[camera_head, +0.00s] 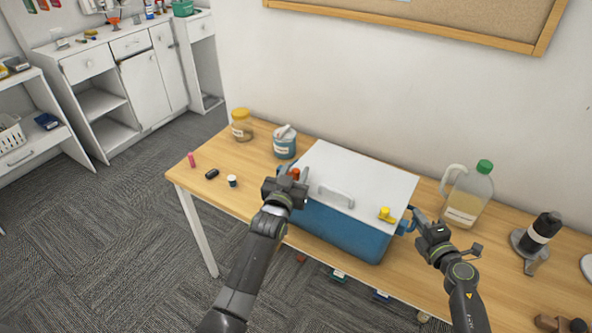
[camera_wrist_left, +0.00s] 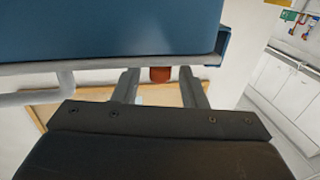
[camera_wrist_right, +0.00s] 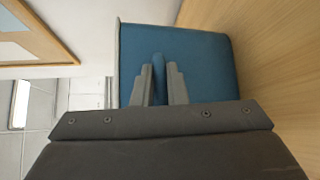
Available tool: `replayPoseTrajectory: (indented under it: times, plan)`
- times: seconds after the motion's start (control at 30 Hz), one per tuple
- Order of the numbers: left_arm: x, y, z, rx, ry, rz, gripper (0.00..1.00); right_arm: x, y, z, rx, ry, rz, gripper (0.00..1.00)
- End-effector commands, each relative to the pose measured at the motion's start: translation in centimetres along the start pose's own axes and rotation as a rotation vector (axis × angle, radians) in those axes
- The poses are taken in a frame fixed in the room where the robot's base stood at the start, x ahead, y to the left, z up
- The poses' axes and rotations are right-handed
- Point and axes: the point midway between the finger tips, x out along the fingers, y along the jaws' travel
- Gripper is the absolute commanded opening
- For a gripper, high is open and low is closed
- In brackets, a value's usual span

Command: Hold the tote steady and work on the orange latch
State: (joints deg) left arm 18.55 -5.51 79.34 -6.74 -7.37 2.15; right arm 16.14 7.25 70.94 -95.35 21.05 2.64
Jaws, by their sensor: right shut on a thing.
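The tote (camera_head: 340,232) is a blue box with a white lid (camera_head: 362,175), standing on the wooden table. The orange latch (camera_head: 295,173) is at the lid's left end, partly hidden by my left gripper (camera_head: 291,180). In the left wrist view the orange latch (camera_wrist_left: 160,74) shows between the two spread fingers, with gaps on both sides. A yellow latch (camera_head: 386,214) is near the lid's front right corner. My right gripper (camera_head: 412,224) is shut on the tote's blue side handle (camera_wrist_right: 158,68), at the right end.
Small items, including a dark one (camera_head: 212,174), lie on the table's left end.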

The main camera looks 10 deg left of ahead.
Motion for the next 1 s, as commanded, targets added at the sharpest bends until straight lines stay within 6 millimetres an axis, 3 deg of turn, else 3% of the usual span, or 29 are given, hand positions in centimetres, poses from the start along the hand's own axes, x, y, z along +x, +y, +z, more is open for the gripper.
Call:
replayPoseTrajectory:
  times: [0.47,0.8,1.0]
  plan:
    - [1.01,-0.01,-0.07,0.001,0.002,0.001,0.38,0.01,0.00,0.02,0.000,-0.001,0.000,0.00]
    - [0.99,0.00,-0.04,0.000,0.001,0.001,0.00,0.01,0.00,0.02,0.000,-0.001,0.000,0.00]
    - [0.99,-0.02,-0.03,0.000,0.001,0.001,0.00,0.01,0.00,0.02,0.000,-0.001,0.000,0.00]
